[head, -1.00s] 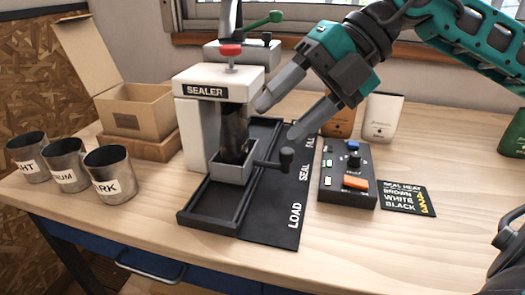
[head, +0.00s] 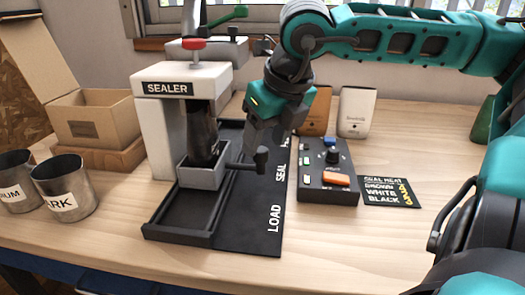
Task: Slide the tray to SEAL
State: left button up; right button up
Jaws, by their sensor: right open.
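The small grey tray (head: 203,178) sits in the dark rail frame (head: 160,224) under the white sealer (head: 163,130). A dark bag (head: 203,135) stands upright in it. The tray's side handle ends in a black knob (head: 261,158), roughly level with the SEAL mark (head: 280,172); exact alignment is unclear. My right gripper (head: 260,147) is open and points down right at the knob; whether it touches is unclear. My left gripper is not in view.
The LOAD mark (head: 274,218) is at the near end. A control box (head: 328,178) and a black card (head: 390,191) lie to the right. Brown (head: 314,122) and white (head: 356,112) bags stand behind. Metal cups (head: 65,188) and a cardboard box (head: 95,120) are left.

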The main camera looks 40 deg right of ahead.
jog(key=shift+x, duration=1.35)
grip_shut()
jog(key=shift+w, duration=0.1)
